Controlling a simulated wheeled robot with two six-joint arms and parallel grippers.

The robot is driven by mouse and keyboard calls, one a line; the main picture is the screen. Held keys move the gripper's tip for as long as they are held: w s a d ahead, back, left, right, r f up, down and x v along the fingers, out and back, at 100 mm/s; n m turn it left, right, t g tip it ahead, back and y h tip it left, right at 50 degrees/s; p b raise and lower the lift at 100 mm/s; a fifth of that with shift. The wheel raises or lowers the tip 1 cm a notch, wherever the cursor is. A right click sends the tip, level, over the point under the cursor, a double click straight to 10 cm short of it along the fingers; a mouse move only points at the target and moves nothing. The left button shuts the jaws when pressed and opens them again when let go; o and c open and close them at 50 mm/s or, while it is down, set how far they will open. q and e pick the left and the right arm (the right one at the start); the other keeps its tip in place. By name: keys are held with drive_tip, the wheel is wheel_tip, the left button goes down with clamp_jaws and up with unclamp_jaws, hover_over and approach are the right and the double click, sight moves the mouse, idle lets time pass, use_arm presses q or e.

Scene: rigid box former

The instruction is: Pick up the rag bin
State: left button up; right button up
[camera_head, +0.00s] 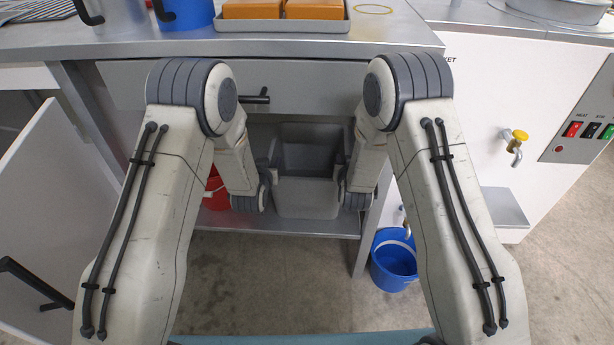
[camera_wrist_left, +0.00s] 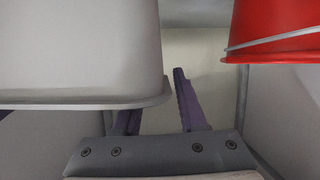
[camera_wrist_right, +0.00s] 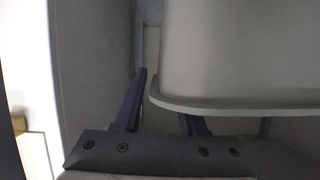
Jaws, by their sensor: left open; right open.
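The rag bin appears to be the grey, open-topped bin (camera_head: 306,198) upright on the shelf below the worktop. My left gripper (camera_wrist_left: 160,105) is open at the bin's left side. In the left wrist view one finger is partly hidden behind the bin's rim (camera_wrist_left: 85,102) and the other is outside it. My right gripper (camera_wrist_right: 163,108) is open at the bin's right side. In the right wrist view one finger is partly hidden behind the rim (camera_wrist_right: 235,108) and the other is outside. Neither gripper is shut on the bin. In the head view the fingertips are hard to make out.
A red bucket (camera_head: 215,192) stands on the shelf left of the bin, close to my left gripper. A blue bucket (camera_head: 393,262) is on the floor at the right. A closed drawer (camera_head: 320,92) is above the bin. White cabinets stand on both sides.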

use_arm(q)
drive_tip(key=shift+w, duration=0.15)
use_arm(e)
drive_tip(key=shift+w, duration=0.2)
use_arm(q)
drive_tip(key=shift+c, duration=0.3)
use_arm(e)
drive_tip(key=shift+c, duration=0.3)
use_arm(q)
clamp_jaws()
use_arm(e)
clamp_jaws()
idle(0.3)
